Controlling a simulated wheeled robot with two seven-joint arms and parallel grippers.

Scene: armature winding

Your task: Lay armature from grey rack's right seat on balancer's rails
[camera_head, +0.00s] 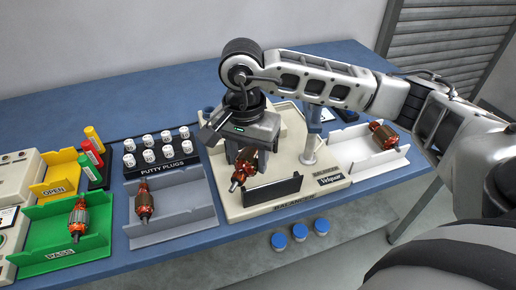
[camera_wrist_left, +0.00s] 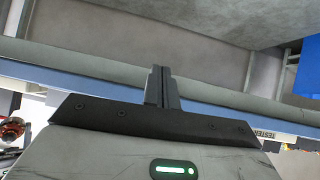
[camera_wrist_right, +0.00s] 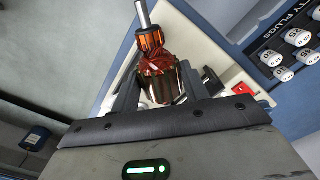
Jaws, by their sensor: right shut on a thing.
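The grey rack (camera_head: 188,218) stands left of the balancer, with one armature (camera_head: 144,204) in its left seat; its right seat is empty. My right gripper (camera_head: 246,150) is over the cream balancer (camera_head: 236,205) and shut on a copper-wound armature (camera_head: 243,168). In the right wrist view the armature (camera_wrist_right: 161,80) sits between the two fingers, its shaft pointing away. The rails are largely hidden by the gripper and a dark front plate (camera_head: 272,191); I cannot tell whether the armature touches them. My left gripper (camera_wrist_left: 163,88) shows only in the left wrist view, fingers together and empty.
A green tray (camera_head: 64,240) and a white tray (camera_head: 360,160) each hold another armature. Putty plugs (camera_head: 160,150) stand behind the grey rack. A post (camera_head: 309,145) rises at the balancer's right.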

